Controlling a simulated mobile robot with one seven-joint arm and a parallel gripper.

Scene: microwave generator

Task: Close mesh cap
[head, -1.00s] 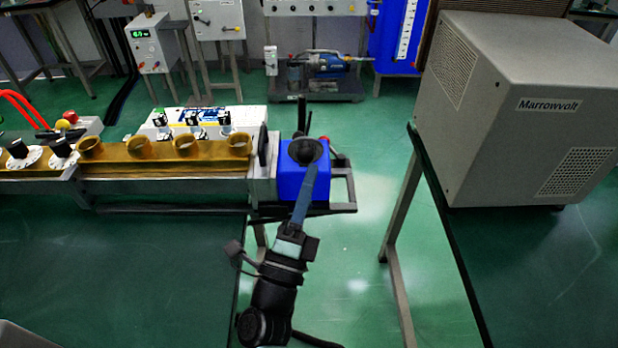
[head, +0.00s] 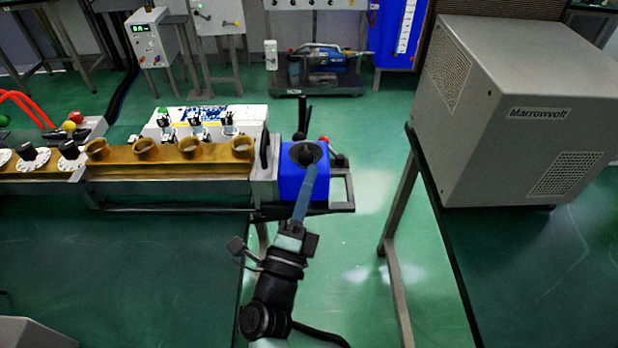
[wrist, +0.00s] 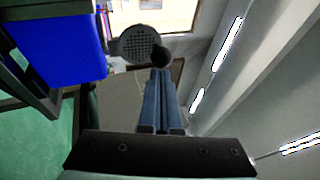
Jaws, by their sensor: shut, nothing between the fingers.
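The mesh cap (wrist: 138,42) is a grey perforated disc in the upper middle of the wrist view. A round black knob (wrist: 161,56) shows in front of its lower right. In the head view the cap (head: 297,150) is a dark round shape at the blue block (head: 290,182); its tilt is hard to tell. The block also fills the upper left of the wrist view (wrist: 55,40). My gripper (head: 312,170) has its long blue fingers together and empty. Its tips (wrist: 160,73) appear right at the knob; whether they touch it is unclear.
A brass-coloured waveguide bench (head: 165,165) with round ports runs left from the block. A black upright handle (head: 264,152) and a red-knobbed lever (head: 324,139) stand beside the block. A large grey Marrowvolt cabinet (head: 500,130) sits on the right table. Green floor lies between.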

